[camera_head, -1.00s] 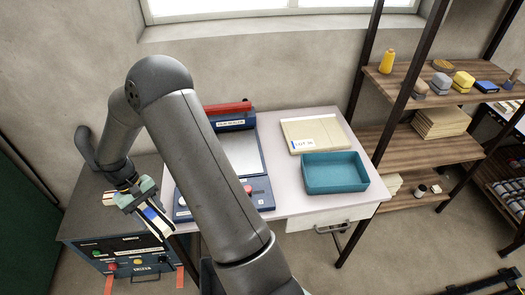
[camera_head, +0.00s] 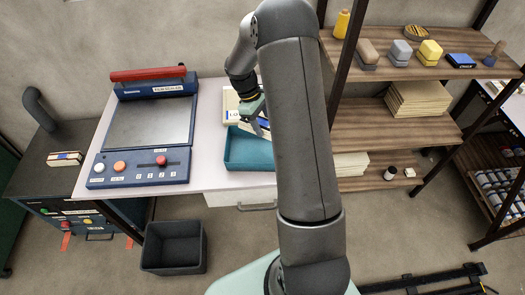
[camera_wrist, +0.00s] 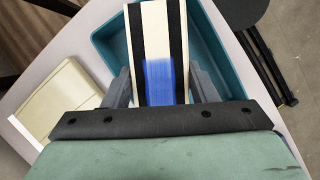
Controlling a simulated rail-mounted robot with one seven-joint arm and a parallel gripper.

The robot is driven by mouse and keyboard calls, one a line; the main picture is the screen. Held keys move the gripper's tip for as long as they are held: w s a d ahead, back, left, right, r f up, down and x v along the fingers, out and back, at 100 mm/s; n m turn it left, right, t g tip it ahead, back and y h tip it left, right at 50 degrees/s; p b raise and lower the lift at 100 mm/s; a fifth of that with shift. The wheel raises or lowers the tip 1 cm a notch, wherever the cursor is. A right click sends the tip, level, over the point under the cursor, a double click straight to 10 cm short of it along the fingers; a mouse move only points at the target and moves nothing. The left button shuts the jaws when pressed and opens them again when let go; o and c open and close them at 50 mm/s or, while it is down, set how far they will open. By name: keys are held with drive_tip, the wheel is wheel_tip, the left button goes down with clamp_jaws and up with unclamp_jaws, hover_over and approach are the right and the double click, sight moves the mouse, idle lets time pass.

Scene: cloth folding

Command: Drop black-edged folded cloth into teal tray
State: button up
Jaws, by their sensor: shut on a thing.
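The folded cloth (camera_wrist: 150,45) is cream with black bands along its edges and a blue patch. My gripper (camera_wrist: 158,88) is shut on it, with a finger at each side, in the wrist view. The teal tray (camera_head: 243,152) stands on the table, partly hidden behind my arm in the head view. In the wrist view the tray (camera_wrist: 105,40) shows behind the cloth, so the cloth is held over it. My gripper (camera_head: 258,122) is above the tray's back part in the head view. The height of the cloth above the tray is hard to tell.
A cream flat tray (camera_head: 232,105) lies behind the teal one. A blue press machine (camera_head: 145,125) fills the table's left side. A second folded cloth (camera_head: 66,158) lies on the dark cabinet at left. A shelf rack (camera_head: 400,125) stands at right, a dark bin (camera_head: 173,248) on the floor.

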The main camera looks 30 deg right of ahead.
drive_tip(key=shift+w+a+f+b, duration=0.15)
drive_tip(key=shift+f+b, duration=0.2)
drive_tip(key=shift+f, duration=0.25)
drive_tip(key=shift+f+b, duration=1.4)
drive_tip(key=shift+f, duration=0.95)
drive_tip(key=o, duration=1.2)
drive_tip(key=shift+c, duration=0.2)
drive_tip(key=shift+r, duration=0.1)
drive_tip(key=b+v, duration=0.2)
drive_tip(key=v, duration=1.5)
drive_tip(key=shift+r, duration=0.15)
